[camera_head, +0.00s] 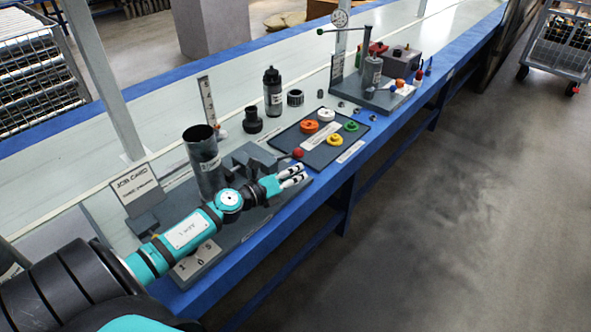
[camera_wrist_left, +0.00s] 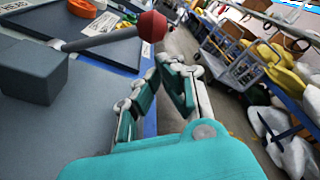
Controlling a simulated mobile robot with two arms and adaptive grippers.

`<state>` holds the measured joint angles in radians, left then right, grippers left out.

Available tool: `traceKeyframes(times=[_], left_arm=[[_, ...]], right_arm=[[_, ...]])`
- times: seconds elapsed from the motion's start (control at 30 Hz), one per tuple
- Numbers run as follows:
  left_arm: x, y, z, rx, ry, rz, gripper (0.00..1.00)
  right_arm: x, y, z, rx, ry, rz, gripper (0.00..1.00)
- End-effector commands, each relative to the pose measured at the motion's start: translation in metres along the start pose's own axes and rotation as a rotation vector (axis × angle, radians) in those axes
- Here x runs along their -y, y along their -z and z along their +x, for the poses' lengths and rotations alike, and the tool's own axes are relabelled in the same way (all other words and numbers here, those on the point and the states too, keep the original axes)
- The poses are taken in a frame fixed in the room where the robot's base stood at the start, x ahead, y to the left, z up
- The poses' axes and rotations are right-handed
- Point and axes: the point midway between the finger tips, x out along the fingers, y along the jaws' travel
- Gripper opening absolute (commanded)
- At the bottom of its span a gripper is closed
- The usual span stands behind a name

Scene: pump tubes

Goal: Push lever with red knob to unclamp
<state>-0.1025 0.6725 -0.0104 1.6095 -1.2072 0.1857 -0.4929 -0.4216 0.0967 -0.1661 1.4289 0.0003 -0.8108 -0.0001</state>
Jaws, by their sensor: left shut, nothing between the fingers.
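The red knob (camera_head: 298,152) shows just beyond my left gripper, over the front edge of the tray. In the left wrist view the red knob (camera_wrist_left: 152,26) sits on the end of a grey lever (camera_wrist_left: 98,39), which reaches in from the left. My left gripper (camera_head: 303,173) is shut and empty, a little nearer than the knob. In the wrist view its fingers (camera_wrist_left: 163,66) lie below the knob, apart from it. A dark cylinder (camera_head: 203,160) stands upright at the clamp fixture. My arm hides part of the fixture. My right gripper is not in view.
A dark tray (camera_head: 352,142) with orange, white, green and yellow round parts lies beyond the knob. A black bottle (camera_head: 272,92) stands behind it. A second station (camera_head: 380,95) is farther along. The blue bench edge (camera_head: 262,228) borders open floor at right.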

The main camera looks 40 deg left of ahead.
Motion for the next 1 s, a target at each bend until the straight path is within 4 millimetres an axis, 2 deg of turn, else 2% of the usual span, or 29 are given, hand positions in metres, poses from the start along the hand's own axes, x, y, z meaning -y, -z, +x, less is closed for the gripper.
traceKeyframes(times=[0.13,0.5,1.0], left_arm=[[0.000,-0.006,0.002,0.000,0.001,0.001,0.00],[0.000,-0.007,0.001,0.000,0.001,-0.003,0.00],[-0.001,-0.020,-0.002,0.000,0.017,-0.086,0.00]], right_arm=[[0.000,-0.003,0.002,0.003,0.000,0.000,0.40],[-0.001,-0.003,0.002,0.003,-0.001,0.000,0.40],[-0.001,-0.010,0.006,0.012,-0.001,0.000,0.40]])
